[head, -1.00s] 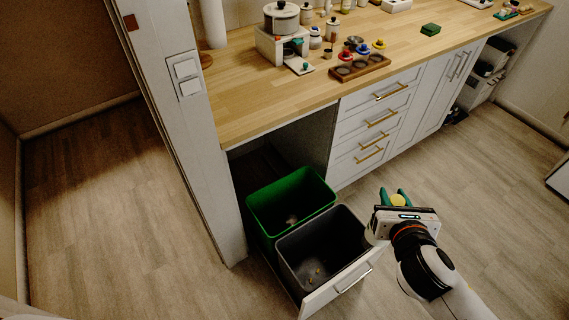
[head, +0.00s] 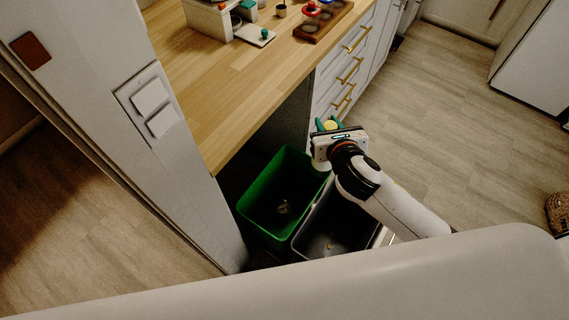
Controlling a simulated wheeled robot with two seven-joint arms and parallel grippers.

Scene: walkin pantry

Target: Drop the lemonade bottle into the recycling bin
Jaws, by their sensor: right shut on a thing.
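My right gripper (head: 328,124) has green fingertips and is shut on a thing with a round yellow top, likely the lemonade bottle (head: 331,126). Most of it is hidden by the gripper. The gripper is beside the counter's drawers, near the far right corner of the green bin. My left gripper is out of view.
The wooden counter (head: 215,95) has a white box (head: 208,17) and a wooden tray (head: 325,20) on it. A white wall end with switches (head: 152,98) stands left of the bins. Floor is clear at right, with a woven basket (head: 557,213) at the edge.

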